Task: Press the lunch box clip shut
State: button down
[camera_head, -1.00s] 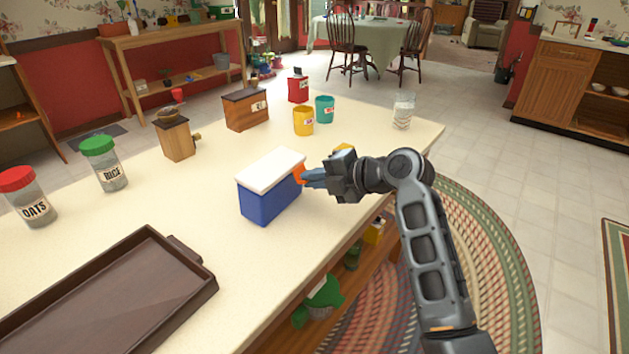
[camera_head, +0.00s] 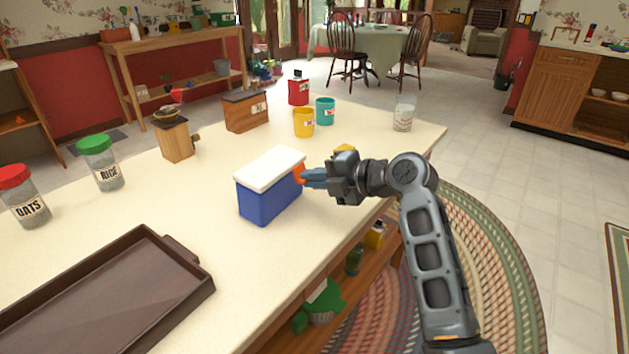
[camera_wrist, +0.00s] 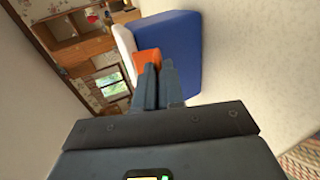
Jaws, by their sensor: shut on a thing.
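The lunch box (camera_head: 268,200) is blue with a white lid (camera_head: 270,168) and stands upright on the counter. Its orange clip (camera_head: 299,173) is on the end facing my gripper. My gripper (camera_head: 305,175) reaches in from the right with its fingers at the clip. In the wrist view, the blue fingers (camera_wrist: 158,70) are close together on the orange clip (camera_wrist: 147,58), with the white lid (camera_wrist: 124,42) and blue body (camera_wrist: 180,45) beyond. The fingers cover part of the clip, so I cannot tell whether it is fully latched.
A dark tray (camera_head: 180,245) lies at the front left of the counter (camera_head: 130,205). Jars of rice (camera_head: 102,165) and oats (camera_head: 27,198) stand at the left. Yellow (camera_head: 303,122) and teal (camera_head: 325,111) cups and a glass (camera_head: 403,113) stand behind. Counter around the box is clear.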

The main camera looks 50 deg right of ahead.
jog(key=shift+w+f+t+y+b, duration=0.2)
jog(key=shift+t+b, duration=0.55)
jog(key=shift+b, duration=1.85)
jog(key=shift+w+f+t+b, duration=0.1)
jog(key=shift+f+t+b, duration=0.4)
jog(key=shift+b, duration=2.15)
jog(key=shift+w+f+t+y+b, duration=0.1)
jog(key=shift+t+b, duration=0.85)
jog(key=shift+b, duration=1.65)
jog(key=c, duration=1.2)
grip_release()
jog(key=shift+c, duration=0.2)
jog(key=shift+s+d, duration=0.2)
jog(key=shift+s, duration=1.75)
jog(key=shift+s+d, duration=0.2)
jog(key=shift+s, duration=1.7)
